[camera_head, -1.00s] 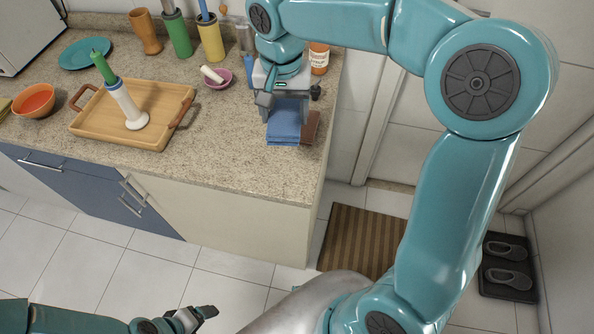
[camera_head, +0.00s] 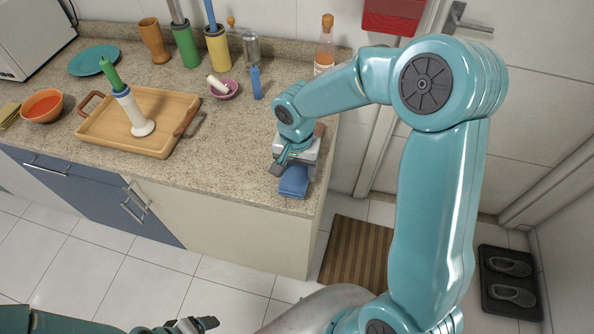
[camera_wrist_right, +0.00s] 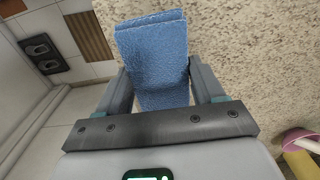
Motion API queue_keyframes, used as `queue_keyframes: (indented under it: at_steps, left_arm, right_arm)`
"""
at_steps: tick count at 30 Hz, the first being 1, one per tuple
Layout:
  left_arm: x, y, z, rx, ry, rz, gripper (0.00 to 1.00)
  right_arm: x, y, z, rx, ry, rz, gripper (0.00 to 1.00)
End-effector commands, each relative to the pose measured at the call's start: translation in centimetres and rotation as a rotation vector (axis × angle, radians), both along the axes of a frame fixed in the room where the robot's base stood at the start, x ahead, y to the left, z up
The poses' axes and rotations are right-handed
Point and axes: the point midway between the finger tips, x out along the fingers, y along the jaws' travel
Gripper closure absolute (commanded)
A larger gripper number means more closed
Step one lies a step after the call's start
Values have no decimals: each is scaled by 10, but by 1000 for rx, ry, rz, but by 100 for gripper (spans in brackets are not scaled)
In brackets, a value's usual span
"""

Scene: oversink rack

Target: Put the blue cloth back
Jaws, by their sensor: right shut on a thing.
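The folded blue cloth (camera_head: 293,182) is at the counter's right end, near its front edge. It also shows in the right wrist view (camera_wrist_right: 152,52), between the two fingers and sticking out past them. My right gripper (camera_head: 289,166) is shut on the cloth; its fingers show on both sides of it in the wrist view (camera_wrist_right: 163,88). I cannot tell how high the cloth is above the counter. My left gripper (camera_head: 193,326) is low at the bottom edge of the head view, away from the counter, and its jaw opening is unclear.
A brown item (camera_head: 319,129) is partly hidden behind my right gripper. A sauce bottle (camera_head: 325,45) stands behind. Bare counter lies between tray and gripper.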

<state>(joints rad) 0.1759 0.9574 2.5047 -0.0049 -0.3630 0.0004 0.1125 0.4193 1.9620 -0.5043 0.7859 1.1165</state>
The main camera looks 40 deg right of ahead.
Motion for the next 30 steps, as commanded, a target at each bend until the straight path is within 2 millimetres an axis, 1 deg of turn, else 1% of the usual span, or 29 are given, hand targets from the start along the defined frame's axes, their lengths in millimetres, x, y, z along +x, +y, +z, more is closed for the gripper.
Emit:
queue_keyframes:
  at_steps: [1, 4, 11, 17, 18, 19, 20, 27, 30]
  left_arm:
    - [0, 0, 1, 0, 0, 0, 23]
    - [0, 0, 1, 0, 0, 0, 23]
    - [0, 0, 1, 0, 0, 0, 23]
    - [0, 0, -6, 0, 0, 0, 23]
    - [0, 0, -4, 0, 0, 0, 23]
    - [0, 0, -4, 0, 0, 0, 23]
    - [0, 0, -4, 0, 0, 0, 23]
    - [0, 0, -3, 0, 0, 0, 23]
    - [0, 0, 3, 0, 0, 0, 23]
  right_arm:
    - [-1, 0, -8, 0, 4, 0, 60]
    - [-1, -1, -17, 1, 1, -1, 60]
    - [-1, -1, -18, 1, -1, -1, 60]
    - [-1, -1, -23, 1, -1, 0, 60]
    - [-1, -1, -21, 1, -1, 0, 19]
    - [-1, -1, -21, 1, -1, 0, 9]
    - [-1, -1, -21, 1, -1, 0, 6]
    - [-1, -1, -21, 1, -1, 0, 6]
    - [-1, -1, -16, 1, -1, 0, 6]
